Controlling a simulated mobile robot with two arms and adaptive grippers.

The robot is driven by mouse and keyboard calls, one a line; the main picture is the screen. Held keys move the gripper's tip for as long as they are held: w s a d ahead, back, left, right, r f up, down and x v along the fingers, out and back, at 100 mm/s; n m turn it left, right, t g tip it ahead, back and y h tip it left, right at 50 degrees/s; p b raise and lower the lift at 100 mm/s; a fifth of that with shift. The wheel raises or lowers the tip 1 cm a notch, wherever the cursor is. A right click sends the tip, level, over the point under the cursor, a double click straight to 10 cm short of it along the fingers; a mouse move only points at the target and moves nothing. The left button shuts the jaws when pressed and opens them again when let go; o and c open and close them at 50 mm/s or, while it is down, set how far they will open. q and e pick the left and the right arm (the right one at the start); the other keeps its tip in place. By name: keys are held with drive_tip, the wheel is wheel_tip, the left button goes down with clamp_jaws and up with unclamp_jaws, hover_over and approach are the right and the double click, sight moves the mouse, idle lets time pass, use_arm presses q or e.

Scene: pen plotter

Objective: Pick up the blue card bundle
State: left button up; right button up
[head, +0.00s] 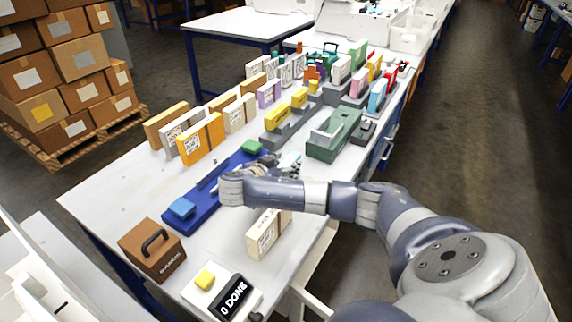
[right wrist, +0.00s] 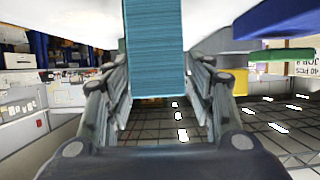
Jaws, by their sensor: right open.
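The blue card bundle (right wrist: 154,45) is a stack of thin teal-blue cards. In the right wrist view it stands between the two fingers of my right gripper (right wrist: 157,85), with a gap visible beside the fingers. In the head view my right gripper (head: 283,167) is low over the middle of the table, beside a dark blue machine (head: 205,196). It is open. A little light blue shows by its fingers there, but the hand hides most of that spot. My left gripper is not in view.
A cream box (head: 264,234) stands just in front of my right forearm. A green holder (head: 333,136) is behind it to the right. An orange box (head: 201,139) and a brown case (head: 152,249) stand left. The table's right edge lies under my arm.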

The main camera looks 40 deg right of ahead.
drive_tip(key=shift+w+d+f, duration=0.15)
drive_tip(key=shift+d+f, duration=0.1)
drive_tip(key=shift+d, duration=0.2)
clamp_jaws()
